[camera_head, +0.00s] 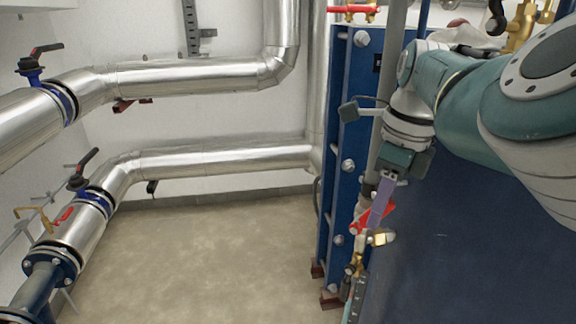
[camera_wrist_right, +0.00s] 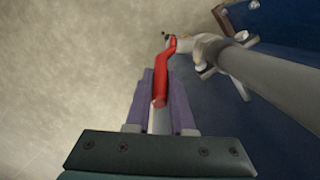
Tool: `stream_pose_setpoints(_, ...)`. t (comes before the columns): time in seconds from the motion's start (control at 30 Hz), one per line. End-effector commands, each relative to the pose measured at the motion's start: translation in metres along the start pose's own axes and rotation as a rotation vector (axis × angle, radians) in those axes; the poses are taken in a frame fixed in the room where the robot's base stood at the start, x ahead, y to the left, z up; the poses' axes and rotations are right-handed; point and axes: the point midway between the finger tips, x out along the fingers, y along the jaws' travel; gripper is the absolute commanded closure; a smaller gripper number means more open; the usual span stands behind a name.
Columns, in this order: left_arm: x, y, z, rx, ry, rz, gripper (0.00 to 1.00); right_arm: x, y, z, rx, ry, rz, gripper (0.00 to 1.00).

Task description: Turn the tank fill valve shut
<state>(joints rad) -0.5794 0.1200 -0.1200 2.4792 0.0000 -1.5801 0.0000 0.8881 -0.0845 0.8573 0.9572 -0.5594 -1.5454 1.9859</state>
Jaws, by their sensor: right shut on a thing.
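A red valve lever (camera_head: 366,220) sits on a small brass valve (camera_head: 378,238) low beside a vertical grey pipe, near the blue plate exchanger. In the right wrist view the red lever (camera_wrist_right: 164,80) runs between my purple fingers toward a pale pipe fitting (camera_wrist_right: 206,46). My right gripper (camera_head: 382,200) reaches down from the upper right and is shut on this lever. It also shows in the right wrist view (camera_wrist_right: 163,95), with one finger on each side of the lever. The fingers hide part of the lever in the head view. My left gripper is out of view.
The blue exchanger frame (camera_head: 348,140) stands close left of my right arm, with a grey vertical pipe (camera_head: 388,90) beside it. A large dark blue panel (camera_head: 450,240) is at the right. The floor (camera_head: 200,260) between is clear.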

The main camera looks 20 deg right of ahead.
Motion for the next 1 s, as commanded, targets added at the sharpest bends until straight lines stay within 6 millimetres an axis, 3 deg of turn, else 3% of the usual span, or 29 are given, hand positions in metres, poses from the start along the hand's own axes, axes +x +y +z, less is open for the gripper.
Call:
stream_pose_setpoints(0.03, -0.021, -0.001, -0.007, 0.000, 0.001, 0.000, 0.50, -0.008, 0.002, -0.004, 0.004, -0.033, 0.006, 1.00)
stream_pose_setpoints(0.2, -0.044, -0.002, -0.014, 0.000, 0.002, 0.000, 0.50, 0.001, 0.002, -0.015, 0.005, -0.176, 0.005, 1.00)
stream_pose_setpoints(0.67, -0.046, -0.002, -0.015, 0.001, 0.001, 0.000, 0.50, 0.009, 0.000, -0.019, 0.002, -0.253, -0.002, 1.00)
stream_pose_setpoints(0.7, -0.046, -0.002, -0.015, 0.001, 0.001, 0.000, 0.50, 0.009, 0.000, -0.019, 0.002, -0.253, -0.002, 0.76)
stream_pose_setpoints(0.93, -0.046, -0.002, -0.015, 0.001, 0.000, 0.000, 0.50, 0.009, 0.000, -0.019, 0.002, -0.252, -0.003, 0.50)
stream_pose_setpoints(1.0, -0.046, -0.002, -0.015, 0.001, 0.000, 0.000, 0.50, 0.009, 0.000, -0.019, 0.002, -0.252, -0.003, 0.49)
